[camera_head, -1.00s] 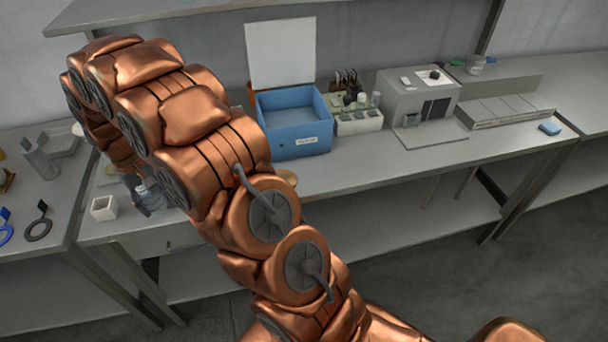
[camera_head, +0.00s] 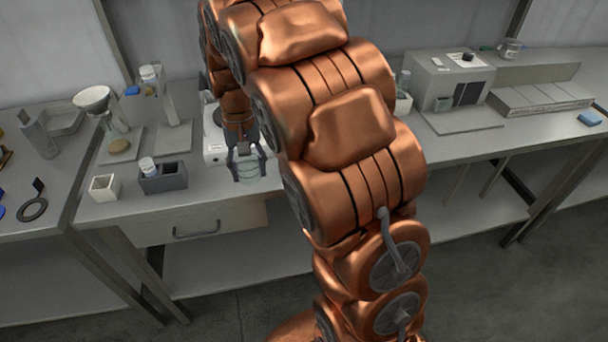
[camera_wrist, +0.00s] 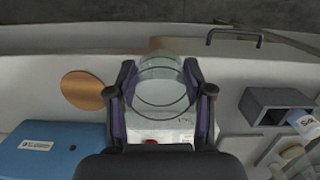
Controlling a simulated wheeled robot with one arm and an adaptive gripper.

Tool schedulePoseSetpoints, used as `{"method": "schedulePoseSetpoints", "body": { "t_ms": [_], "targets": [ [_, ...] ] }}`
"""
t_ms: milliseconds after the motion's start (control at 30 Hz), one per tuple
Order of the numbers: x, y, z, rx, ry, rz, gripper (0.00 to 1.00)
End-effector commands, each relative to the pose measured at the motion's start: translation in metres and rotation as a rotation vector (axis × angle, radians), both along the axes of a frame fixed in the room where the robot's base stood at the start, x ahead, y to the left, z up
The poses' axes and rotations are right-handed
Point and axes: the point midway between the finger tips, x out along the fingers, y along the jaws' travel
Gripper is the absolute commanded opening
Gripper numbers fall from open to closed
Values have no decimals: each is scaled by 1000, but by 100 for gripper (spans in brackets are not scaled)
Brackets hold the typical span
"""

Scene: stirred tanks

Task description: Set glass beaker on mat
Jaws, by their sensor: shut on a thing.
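My gripper (camera_head: 247,160) is shut on the clear glass beaker (camera_head: 248,176), holding it upright near the front of the bench. In the wrist view the beaker (camera_wrist: 160,85) sits between the two dark fingers (camera_wrist: 160,92). A round tan mat (camera_wrist: 84,90) lies flat on the bench at the left of the wrist view, apart from the beaker. The mat is hidden behind my arm in the head view. I cannot tell exactly how high the beaker is above the bench.
A white device (camera_head: 214,150) with a red mark stands close behind the beaker. A blue box (camera_wrist: 38,150) stands near the mat. A drawer handle (camera_head: 197,232) is below.

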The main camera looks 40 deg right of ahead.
Motion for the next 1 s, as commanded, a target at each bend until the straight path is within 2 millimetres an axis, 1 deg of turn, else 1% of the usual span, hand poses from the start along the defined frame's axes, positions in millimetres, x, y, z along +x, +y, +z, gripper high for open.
{"method": "schedulePoseSetpoints", "body": {
  "t_ms": [33, 133, 267, 333, 800, 900, 1000],
  "targets": [
    [-5, -3, -7, -2, -2, -22, 9],
    [-13, -6, -8, -2, -2, -50, 9],
    [-16, -13, -6, -3, -1, -67, 9],
    [-14, -22, -6, -2, 1, -71, 9],
    [7, -121, -13, -2, -1, -71, 9],
    [11, -140, -17, 0, 0, -70, 9],
    [14, -153, -19, -1, 1, -68, 9]
  ]
}}
